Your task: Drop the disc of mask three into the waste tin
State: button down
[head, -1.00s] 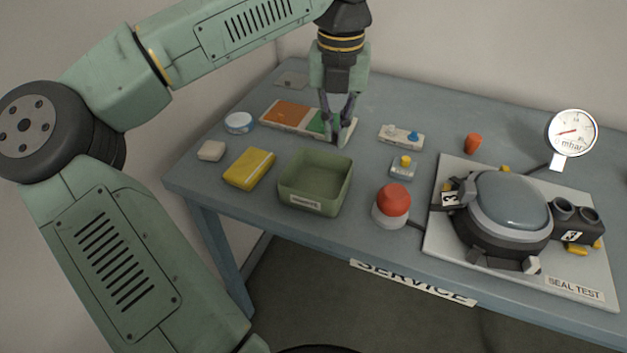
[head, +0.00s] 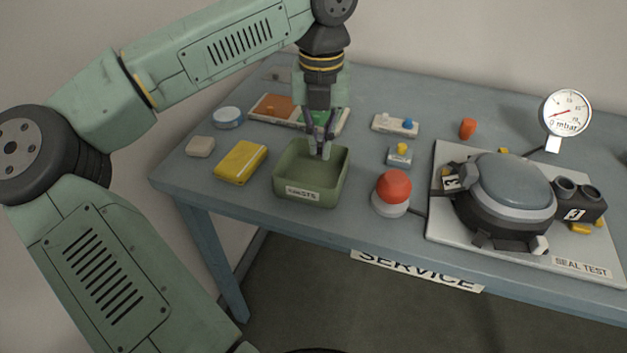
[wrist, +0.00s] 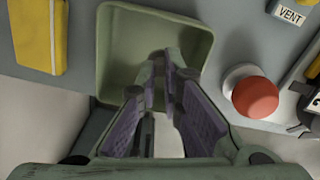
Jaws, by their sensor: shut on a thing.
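The waste tin (head: 299,188) is an open, green square tray with a label on its front, near the table's front edge. Its floor looks empty. My gripper (head: 321,152) points down over the back part of the tin, fingers close together. In the wrist view the fingertips (wrist: 165,62) lie over the inside of the tin (wrist: 120,45). They are shut on a thin thing, most likely the disc, which the fingers hide almost wholly. Mask three (head: 505,190), dark with a grey dome and a tag "3", sits on the seal test plate at the right.
A yellow pack (head: 241,162) stands left of the tin. A red button (head: 394,187) on a white base stands close at its right. A round gauge (head: 567,113) stands at the back right.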

jog(key=shift+f, duration=0.25)
jog(key=c, duration=1.7)
grip_release()
jog(key=shift+o, duration=0.2)
notch_tip(320, 180, up, 12)
